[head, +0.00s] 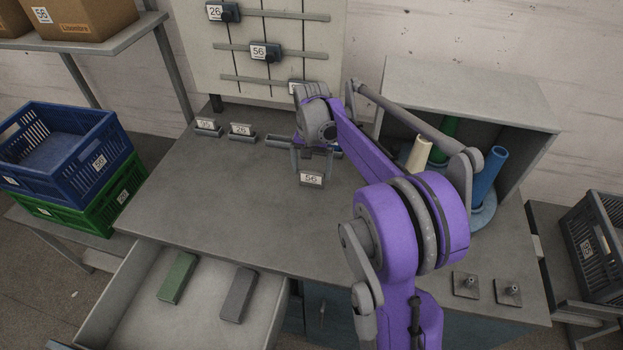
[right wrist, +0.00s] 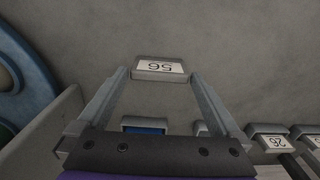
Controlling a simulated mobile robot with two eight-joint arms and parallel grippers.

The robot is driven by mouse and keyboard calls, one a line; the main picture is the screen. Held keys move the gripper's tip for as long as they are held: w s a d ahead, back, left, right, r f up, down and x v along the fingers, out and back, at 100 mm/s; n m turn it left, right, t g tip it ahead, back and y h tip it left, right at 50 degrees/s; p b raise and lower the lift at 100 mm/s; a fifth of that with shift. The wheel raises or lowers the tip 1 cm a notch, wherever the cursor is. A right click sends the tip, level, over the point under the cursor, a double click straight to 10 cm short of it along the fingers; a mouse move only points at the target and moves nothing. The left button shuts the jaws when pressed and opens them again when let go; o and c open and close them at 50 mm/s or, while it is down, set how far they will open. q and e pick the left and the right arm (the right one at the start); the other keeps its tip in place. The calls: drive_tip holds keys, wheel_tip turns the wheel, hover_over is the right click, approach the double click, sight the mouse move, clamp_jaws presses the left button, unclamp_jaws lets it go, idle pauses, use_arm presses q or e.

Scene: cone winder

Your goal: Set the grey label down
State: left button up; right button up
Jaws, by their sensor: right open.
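The grey label (head: 311,179), a small block with a white face reading 56, is on the bench top below my right gripper. My right gripper (head: 312,163) is open, with its two fingers pointing down at the label. In the right wrist view the label (right wrist: 158,70) lies between and just beyond the fingertips (right wrist: 158,76), with a gap visible on each side. Whether a finger touches it I cannot tell. My left gripper is not in view.
Two similar labels, 95 (head: 208,125) and 26 (head: 242,130), stand at the bench's back left. A rail board (head: 270,35) rises behind. An open drawer (head: 140,318) holds a green block and a grey block. The bench left of the label is clear.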

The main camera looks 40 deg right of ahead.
sight(312, 179)
wheel_tip(312, 179, down, 2)
drive_tip(key=shift+f, duration=0.25)
drive_tip(key=shift+r, duration=0.1)
drive_tip(key=c, duration=1.1)
